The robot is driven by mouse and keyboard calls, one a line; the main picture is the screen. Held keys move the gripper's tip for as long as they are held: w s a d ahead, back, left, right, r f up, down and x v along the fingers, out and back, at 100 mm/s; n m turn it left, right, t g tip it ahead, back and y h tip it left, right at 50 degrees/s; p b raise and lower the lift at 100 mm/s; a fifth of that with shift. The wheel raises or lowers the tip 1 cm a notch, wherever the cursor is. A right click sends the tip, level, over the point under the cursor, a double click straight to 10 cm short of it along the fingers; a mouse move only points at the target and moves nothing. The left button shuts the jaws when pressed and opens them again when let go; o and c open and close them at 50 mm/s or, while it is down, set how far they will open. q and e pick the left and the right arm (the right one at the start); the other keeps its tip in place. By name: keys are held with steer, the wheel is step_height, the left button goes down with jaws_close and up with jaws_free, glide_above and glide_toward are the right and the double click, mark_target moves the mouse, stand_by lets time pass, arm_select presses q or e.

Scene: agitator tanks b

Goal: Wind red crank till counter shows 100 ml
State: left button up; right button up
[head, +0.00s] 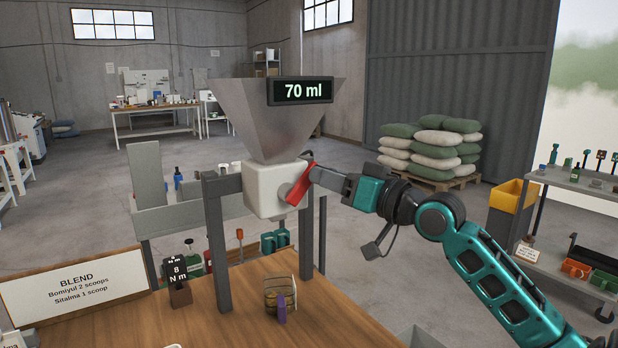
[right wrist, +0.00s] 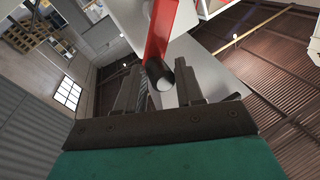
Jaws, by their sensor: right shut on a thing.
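The red crank (head: 300,186) sits on the right side of the white metering block (head: 268,190), under a grey metal hopper (head: 275,125). The counter (head: 302,90) on the hopper reads 70 ml. My right gripper (head: 318,174) is at the upper end of the crank, shut on its handle. In the right wrist view the red crank arm (right wrist: 160,32) runs up from a dark round handle (right wrist: 160,74), which lies between the fingers of my right gripper (right wrist: 168,92). My left gripper does not show in either view.
A wooden table (head: 240,310) carries the hopper's grey posts, a small basket (head: 280,298), a sign reading 8 N m (head: 177,270) and a BLEND recipe board (head: 78,290). A shelf cart (head: 580,185) stands at right. Stacked sacks (head: 435,145) lie behind.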

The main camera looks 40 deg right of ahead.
steer(key=shift+a+f, duration=0.15)
steer(key=shift+f, duration=0.15)
steer(key=m, duration=0.2)
steer(key=d+f+m, duration=0.1)
steer(key=shift+f+m+t, duration=0.25)
steer(key=shift+m+t, duration=0.15)
steer(key=shift+r, duration=0.1)
stand_by(0.3)
steer(key=m, duration=0.1)
steer(key=f+m+h+p, duration=0.1)
steer(key=m, duration=0.1)
steer(key=shift+d+f+t, duration=0.15)
steer(key=shift+d+t, duration=0.05)
steer(key=shift+t, duration=0.2)
